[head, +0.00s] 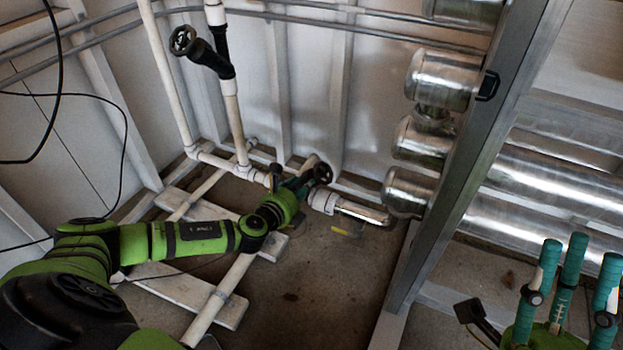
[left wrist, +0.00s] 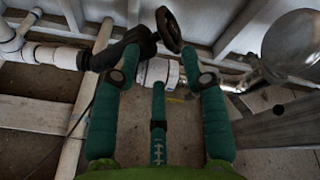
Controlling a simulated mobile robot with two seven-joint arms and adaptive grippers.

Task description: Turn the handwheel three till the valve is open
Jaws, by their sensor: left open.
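A dark round handwheel (head: 322,172) sits on a low valve near the floor pipes at the wall's foot. In the left wrist view the handwheel (left wrist: 168,30) shows nearly edge-on, with the black valve body (left wrist: 122,50) to its left. My left gripper (head: 297,184) is open beside this wheel. In the left wrist view its green fingers (left wrist: 160,58) are spread, with the wheel at or just beyond their tips; I cannot tell if they touch. A second handwheel (head: 183,40) is higher on a vertical pipe. No number is readable on either. My right gripper (head: 578,262) is open and empty at lower right.
White pipes (head: 215,305) and pale boards (head: 165,283) lie on the floor under my left arm. Shiny metal cylinders (head: 440,78) stand behind a grey metal post (head: 468,165) on the right. Bare floor (head: 325,275) lies between. A black cable hangs at left.

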